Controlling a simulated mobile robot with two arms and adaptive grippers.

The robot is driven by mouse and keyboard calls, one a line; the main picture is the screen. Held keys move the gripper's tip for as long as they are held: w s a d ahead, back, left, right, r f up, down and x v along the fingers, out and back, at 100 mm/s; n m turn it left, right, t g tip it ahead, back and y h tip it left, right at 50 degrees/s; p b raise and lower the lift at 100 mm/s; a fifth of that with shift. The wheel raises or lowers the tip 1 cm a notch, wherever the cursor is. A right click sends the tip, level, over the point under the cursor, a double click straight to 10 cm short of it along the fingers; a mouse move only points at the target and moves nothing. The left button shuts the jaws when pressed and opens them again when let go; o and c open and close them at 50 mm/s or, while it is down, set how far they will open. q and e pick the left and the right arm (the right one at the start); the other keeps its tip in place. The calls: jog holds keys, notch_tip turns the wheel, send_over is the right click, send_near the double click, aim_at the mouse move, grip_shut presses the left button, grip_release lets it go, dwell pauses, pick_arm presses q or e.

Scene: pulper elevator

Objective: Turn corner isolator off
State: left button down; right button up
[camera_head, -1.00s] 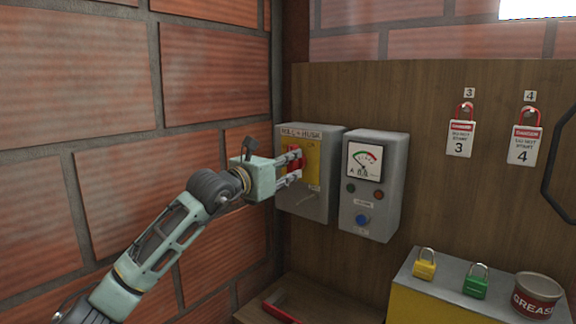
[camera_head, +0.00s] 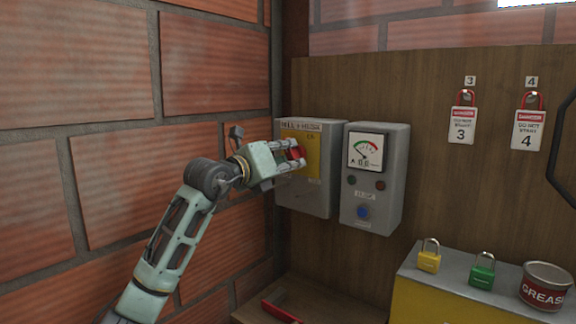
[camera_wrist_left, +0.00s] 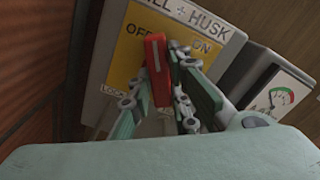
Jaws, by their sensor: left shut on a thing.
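The corner isolator is a grey box (camera_head: 316,196) with a yellow plate (camera_head: 313,165) and a red handle (camera_head: 298,150), beside the brick corner. Its label reads MILL + HUSK. In the left wrist view the red handle (camera_wrist_left: 158,72) stands between the words OFF and ON on the yellow plate (camera_wrist_left: 122,68). My left gripper (camera_head: 298,153) is shut on the handle, with fingers on both sides of it in the left wrist view (camera_wrist_left: 162,95). The fingers hide part of the plate. My right gripper is not in view.
A grey meter box (camera_head: 372,190) with a dial and buttons is close on the right. Danger tags 3 (camera_head: 462,122) and 4 (camera_head: 528,130) hang further right. Below are a yellow padlock (camera_head: 429,261), a green padlock (camera_head: 482,275) and a grease tin (camera_head: 544,288). Brick wall (camera_head: 75,130) bounds the left.

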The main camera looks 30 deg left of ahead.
pick_arm(q)
jog(key=n, duration=0.5)
jog(key=shift+n+b, duration=0.35)
jog(key=shift+n, duration=0.05)
jog(key=n+p, duration=0.1)
jog(key=n, duration=0.4)
jog(key=shift+r+n, duration=0.1)
jog(key=shift+n, duration=0.6)
jog(key=c, duration=1.6)
grip_release()
jog(key=shift+c, duration=0.2)
jog(key=s+a, duration=0.1)
jog(key=s, duration=1.1)
